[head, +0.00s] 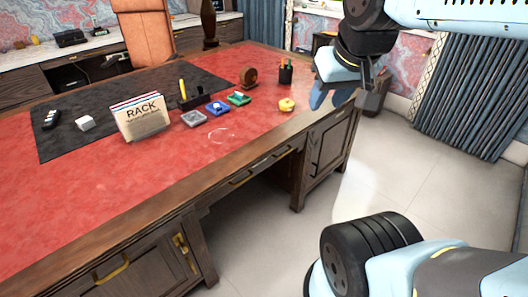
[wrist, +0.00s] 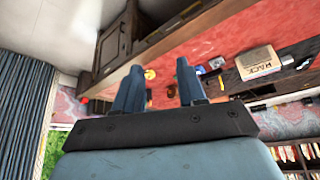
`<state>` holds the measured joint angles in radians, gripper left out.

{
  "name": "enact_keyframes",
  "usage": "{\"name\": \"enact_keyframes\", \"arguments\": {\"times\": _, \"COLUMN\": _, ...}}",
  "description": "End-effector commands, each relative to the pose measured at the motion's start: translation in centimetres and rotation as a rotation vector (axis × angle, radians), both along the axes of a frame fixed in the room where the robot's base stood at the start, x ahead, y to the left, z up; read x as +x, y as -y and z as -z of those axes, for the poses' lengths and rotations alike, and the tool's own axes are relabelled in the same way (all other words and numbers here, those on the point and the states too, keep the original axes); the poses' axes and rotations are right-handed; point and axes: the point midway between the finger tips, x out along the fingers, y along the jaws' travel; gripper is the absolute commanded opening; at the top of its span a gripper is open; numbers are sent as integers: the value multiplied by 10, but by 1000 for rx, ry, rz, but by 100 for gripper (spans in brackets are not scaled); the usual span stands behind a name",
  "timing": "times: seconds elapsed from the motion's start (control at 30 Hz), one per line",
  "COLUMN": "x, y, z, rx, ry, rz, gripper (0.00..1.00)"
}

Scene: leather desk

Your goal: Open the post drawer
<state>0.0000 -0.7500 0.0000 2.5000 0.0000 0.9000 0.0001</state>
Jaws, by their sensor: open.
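The wooden desk (head: 225,155) has a red leather top. Its front has a long middle drawer with brass handles (head: 240,178), seemingly shut, and a lower left front with a brass handle (head: 111,270). A right pedestal (head: 330,140) has a panelled front. No label shows which is the post drawer. My gripper (head: 342,92) is open and empty, above and beyond the desk's right end in the head view, apart from the handles. In the wrist view my gripper's two fingers (wrist: 160,66) are spread, with the desk edge behind them.
On the desk stand a rack box (head: 142,118), a black mat (head: 75,125), a pen cup (head: 286,75), a yellow object (head: 286,105) and small stamp-like items. An orange chair (head: 145,35) is behind. Pale floor (head: 300,235) in front of the desk is clear.

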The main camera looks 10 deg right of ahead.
Motion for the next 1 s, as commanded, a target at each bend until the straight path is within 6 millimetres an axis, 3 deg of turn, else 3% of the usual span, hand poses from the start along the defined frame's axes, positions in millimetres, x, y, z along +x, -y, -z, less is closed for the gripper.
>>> {"name": "enact_keyframes", "arguments": {"times": 0.27, "x": 17, "y": -5, "z": 12, "rx": 86, "ry": -89, "rz": 100, "gripper": 39}}
{"name": "enact_keyframes", "arguments": {"times": 1.0, "x": 115, "y": -24, "z": 104, "rx": 553, "ry": -637, "rz": 827, "gripper": 39}}
